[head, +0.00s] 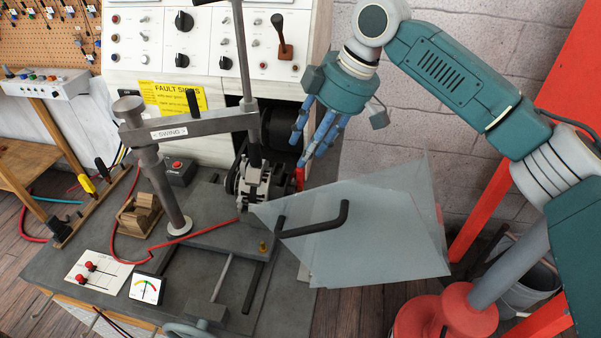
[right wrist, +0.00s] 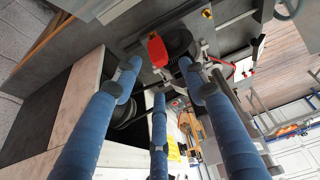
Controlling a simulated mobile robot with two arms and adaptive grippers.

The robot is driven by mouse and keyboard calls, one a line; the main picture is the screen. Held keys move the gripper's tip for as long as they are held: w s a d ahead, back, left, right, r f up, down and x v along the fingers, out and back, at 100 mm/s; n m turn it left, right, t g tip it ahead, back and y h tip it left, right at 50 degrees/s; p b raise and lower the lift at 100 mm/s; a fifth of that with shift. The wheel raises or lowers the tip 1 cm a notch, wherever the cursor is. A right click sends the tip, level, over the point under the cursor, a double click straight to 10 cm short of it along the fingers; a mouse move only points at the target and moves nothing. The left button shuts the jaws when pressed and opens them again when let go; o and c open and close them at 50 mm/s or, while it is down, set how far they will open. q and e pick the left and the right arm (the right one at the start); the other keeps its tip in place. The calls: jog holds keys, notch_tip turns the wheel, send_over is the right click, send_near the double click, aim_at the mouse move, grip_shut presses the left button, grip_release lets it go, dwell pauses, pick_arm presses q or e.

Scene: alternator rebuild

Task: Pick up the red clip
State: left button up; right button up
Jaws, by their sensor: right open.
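In the right wrist view the red clip (right wrist: 157,49) shows whole, just beyond the fingertips. My right gripper (head: 305,150) has blue fingers spread open and hangs above the red clip, apart from it. In the right wrist view its fingers (right wrist: 159,75) are apart with nothing between them. My left gripper is not in view.
A clear guard panel (head: 375,235) with a black handle (head: 318,222) stands right of the alternator. The swing arm (head: 190,125) reaches over the bench from the left. The control cabinet (head: 215,45) stands behind. A red wire (head: 190,237) crosses the bench.

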jog(key=x, duration=0.3)
jog(key=p+x, duration=0.1)
jog(key=shift+s+d+f, duration=0.2)
jog(key=shift+f, duration=0.2)
jog(key=c, duration=0.8)
jog(key=shift+c, duration=0.2)
jog(key=shift+r, duration=0.1)
jog(key=shift+w+r, duration=0.1)
jog(key=shift+r, duration=0.5)
jog(key=shift+c, duration=0.4)
notch_tip(320, 180, up, 19)
jog(key=shift+f+b, duration=0.15)
jog(key=shift+b, duration=0.55)
grip_shut()
